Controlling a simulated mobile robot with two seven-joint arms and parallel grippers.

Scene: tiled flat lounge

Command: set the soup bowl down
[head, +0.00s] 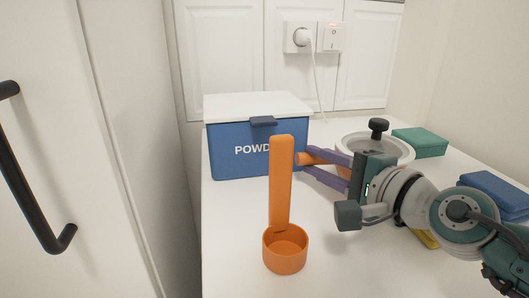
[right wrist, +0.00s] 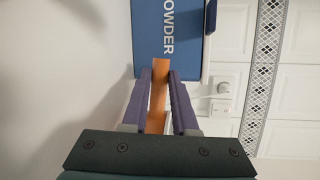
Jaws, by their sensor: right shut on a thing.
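No open soup bowl shows clearly. A round pale pot (head: 398,160) with an orange rim and a dark-knobbed lid stands on the counter, partly hidden by my right arm. My right gripper (head: 303,166) is in front of it, its purple fingers pointing left. It is shut on an orange bar (head: 308,158), which also shows between the fingers in the right wrist view (right wrist: 160,88). The bar looks like a handle; I cannot tell what it belongs to. An orange scoop (head: 285,258) with a tall upright handle is left of the fingers. My left gripper is not in view.
A blue box (head: 232,155) with a white lid stands behind the scoop; part of its lettering is hidden. A green block (head: 420,142), a blue item (head: 495,194) and a yellow item (head: 427,238) lie on the counter (head: 330,265).

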